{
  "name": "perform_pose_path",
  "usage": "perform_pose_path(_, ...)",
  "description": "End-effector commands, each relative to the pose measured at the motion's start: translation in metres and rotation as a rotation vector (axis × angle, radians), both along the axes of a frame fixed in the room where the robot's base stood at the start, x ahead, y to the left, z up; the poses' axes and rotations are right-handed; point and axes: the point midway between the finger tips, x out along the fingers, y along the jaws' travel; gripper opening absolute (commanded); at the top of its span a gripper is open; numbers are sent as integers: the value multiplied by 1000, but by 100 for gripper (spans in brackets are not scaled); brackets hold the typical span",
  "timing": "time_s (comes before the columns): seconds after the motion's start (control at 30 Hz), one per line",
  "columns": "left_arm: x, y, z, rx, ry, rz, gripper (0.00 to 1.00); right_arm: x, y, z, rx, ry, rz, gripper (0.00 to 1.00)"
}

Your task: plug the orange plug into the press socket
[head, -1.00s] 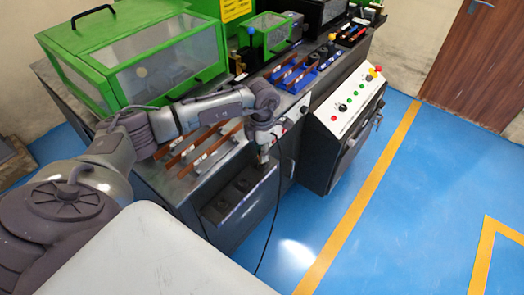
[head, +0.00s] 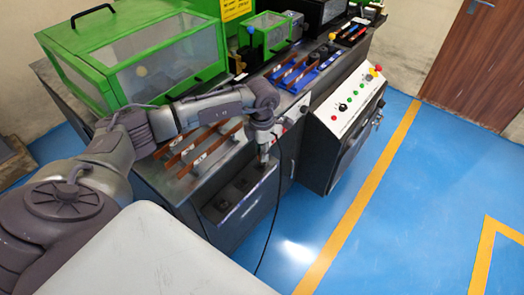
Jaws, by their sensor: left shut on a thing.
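A black cable (head: 277,190) hangs from beside the gripper to the floor. The panel has several dark round sockets in a row; the gripper is just above and right of them. I cannot tell whether the plug touches a socket. My right gripper is not in view.
Copper bars (head: 200,152) lie on the bench left of the gripper. A green machine with a clear guard (head: 150,70) stands behind. A control box with buttons (head: 350,105) juts out at right. The blue floor (head: 400,200) is clear.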

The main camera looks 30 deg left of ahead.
Motion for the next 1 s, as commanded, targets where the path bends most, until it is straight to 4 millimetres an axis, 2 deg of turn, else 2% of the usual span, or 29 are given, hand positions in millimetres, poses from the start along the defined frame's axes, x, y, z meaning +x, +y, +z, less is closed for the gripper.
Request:
perform_pose_path(0.63, 0, 0, -1, 0, 0, 0, 0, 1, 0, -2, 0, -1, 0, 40)
perform_pose_path(1.0, 0, 0, -10, 0, 0, 0, 0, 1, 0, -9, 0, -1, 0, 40)
